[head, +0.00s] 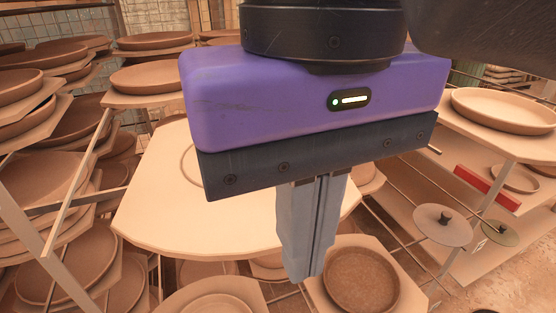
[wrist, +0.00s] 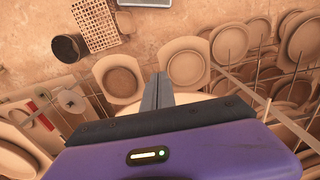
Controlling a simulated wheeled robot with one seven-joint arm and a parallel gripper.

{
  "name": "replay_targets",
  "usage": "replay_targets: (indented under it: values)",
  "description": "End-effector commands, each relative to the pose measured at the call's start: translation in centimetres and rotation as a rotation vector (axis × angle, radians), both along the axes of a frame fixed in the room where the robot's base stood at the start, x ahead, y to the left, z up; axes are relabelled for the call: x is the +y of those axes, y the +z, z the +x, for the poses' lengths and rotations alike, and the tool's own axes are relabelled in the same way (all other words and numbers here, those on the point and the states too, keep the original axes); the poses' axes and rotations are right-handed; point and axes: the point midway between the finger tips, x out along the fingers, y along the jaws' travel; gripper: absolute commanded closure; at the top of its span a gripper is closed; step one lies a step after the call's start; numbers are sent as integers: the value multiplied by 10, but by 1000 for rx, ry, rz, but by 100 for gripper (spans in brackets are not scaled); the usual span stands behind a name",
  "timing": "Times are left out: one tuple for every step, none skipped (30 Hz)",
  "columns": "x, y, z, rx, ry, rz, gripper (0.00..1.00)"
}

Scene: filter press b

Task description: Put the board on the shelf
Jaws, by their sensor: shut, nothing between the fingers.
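My gripper (head: 308,278) hangs in the middle of the head view with its grey fingers shut together and nothing between them. It also shows in the wrist view (wrist: 158,76). A large pale board (head: 150,225) with cut corners lies behind and below the gripper body, which hides part of it. A faint curved outline shows on it beside the gripper body. Many similar boards carry brown dishes, so I cannot tell which one the task means. The right shelf (head: 520,160) has tiers, with a pale dish on the upper one.
A rack (head: 92,150) with several boards and dishes fills the left side. A board with a brown dish (head: 361,280) sits near the fingertips. A red item (head: 487,188) and grey discs (head: 442,224) are at the right. A dark bucket (wrist: 70,48) stands on the floor.

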Motion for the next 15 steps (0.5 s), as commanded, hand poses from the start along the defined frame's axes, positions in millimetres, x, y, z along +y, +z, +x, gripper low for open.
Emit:
replay_targets:
  values:
    - [-1, -9, -1, 4, 1, -2, 100]
    - [-1, -15, -1, 3, 1, -1, 100]
    - [-1, -23, -1, 3, 2, -2, 100]
    - [0, -29, -1, 3, 2, -1, 100]
    - [0, -35, -1, 2, 2, -2, 100]
    - [0, -43, -1, 4, 2, 0, 100]
    - [0, -49, -1, 3, 3, 0, 100]
    - [0, -55, -1, 3, 2, -1, 100]
    - [0, -62, -1, 2, 2, 0, 100]
    - [0, -68, -1, 2, 2, -1, 100]
    - [1, -68, 2, 1, 1, 1, 100]
    - [4, -65, 10, 1, -1, 2, 100]
    - [5, -65, 15, 0, -1, 2, 100]
    - [6, -65, 19, 0, -1, 2, 100]
    - [7, -66, 23, 0, -1, 1, 100]
